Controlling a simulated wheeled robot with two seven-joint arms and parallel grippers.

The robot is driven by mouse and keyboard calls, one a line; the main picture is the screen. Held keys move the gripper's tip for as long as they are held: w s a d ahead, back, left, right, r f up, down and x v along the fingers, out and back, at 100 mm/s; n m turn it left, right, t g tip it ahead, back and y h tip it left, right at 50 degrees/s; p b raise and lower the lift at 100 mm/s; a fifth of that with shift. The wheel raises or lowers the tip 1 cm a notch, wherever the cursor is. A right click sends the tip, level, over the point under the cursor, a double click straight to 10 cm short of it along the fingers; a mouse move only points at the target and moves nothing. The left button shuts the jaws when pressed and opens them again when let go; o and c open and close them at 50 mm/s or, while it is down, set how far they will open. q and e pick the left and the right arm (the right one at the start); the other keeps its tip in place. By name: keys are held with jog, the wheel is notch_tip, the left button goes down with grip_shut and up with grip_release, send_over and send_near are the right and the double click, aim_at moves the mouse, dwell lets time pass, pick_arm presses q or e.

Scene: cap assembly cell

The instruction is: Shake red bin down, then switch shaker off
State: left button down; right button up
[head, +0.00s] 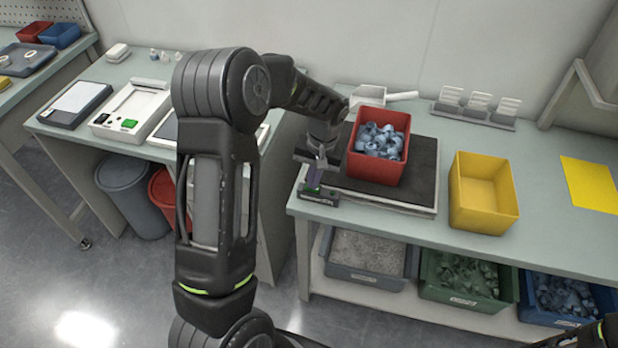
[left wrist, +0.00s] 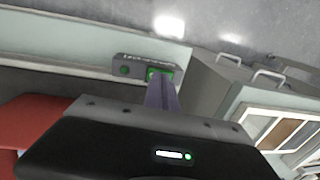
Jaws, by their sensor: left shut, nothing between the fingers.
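The red bin (head: 368,176) stands on the dark shaker plate (head: 424,165) on the right bench. It is filled with blue-grey caps (head: 380,141). In the left wrist view, part of a red surface (left wrist: 35,122) shows at the left. The shaker's switch box (head: 318,197) sits at the plate's front left corner; it also shows in the left wrist view (left wrist: 140,61) with a green light and a green switch. My left gripper (head: 314,186) is shut and empty, its fingertips (left wrist: 159,80) at the green switch; I cannot tell whether they touch. My right gripper is out of view.
An empty yellow bin (head: 484,226) stands right of the shaker. A white scoop (head: 370,97) and a small rack (head: 475,108) are behind. Several filled bins sit on the shelf below. The left bench (head: 140,63) holds a scale and a device with buttons.

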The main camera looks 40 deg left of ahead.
pick_arm(q)
jog(key=shift+r, duration=0.15)
